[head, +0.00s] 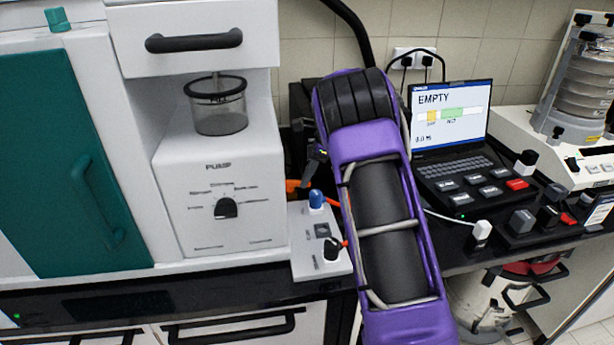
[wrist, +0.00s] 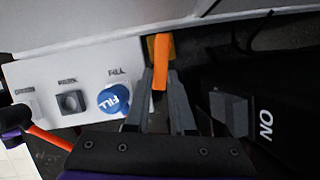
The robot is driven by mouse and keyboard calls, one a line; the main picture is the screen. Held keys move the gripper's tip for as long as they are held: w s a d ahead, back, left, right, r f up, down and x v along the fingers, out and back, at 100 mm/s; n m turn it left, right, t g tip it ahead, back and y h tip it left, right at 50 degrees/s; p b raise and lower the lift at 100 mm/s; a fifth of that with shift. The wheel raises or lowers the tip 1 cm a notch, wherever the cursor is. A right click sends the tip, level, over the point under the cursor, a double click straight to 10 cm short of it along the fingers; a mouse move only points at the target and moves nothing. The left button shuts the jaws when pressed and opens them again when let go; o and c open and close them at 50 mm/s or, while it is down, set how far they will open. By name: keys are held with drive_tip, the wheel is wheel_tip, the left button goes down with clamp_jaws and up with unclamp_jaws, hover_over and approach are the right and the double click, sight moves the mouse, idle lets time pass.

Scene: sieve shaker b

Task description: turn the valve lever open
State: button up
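The valve lever is a flat orange bar (wrist: 160,58) at the top middle of the wrist view, beside the blue FILL button (wrist: 114,99). Its near end lies between my two fingertips. My gripper (wrist: 162,82) appears shut on it, with one finger flush against each side. In the head view a bit of orange (head: 292,186) shows by the back of the white control box (head: 312,262). There my purple arm hides most of the gripper. The valve body itself is largely hidden.
A pump unit (head: 218,175) with a clear cup stands left of the control box. A second orange rod (wrist: 48,137) shows at lower left in the wrist view. A laptop reading EMPTY (head: 448,112) and a sieve stack (head: 588,75) stand on the right.

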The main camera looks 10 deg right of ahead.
clamp_jaws()
drive_tip(key=shift+w+d+n+g, duration=0.1)
drive_tip(key=shift+w+n+g, duration=0.25)
drive_tip(key=shift+n, duration=0.45)
drive_tip(key=shift+w+n+g, duration=0.25)
drive_tip(key=shift+w+n, duration=0.05)
drive_tip(key=shift+n, duration=0.5)
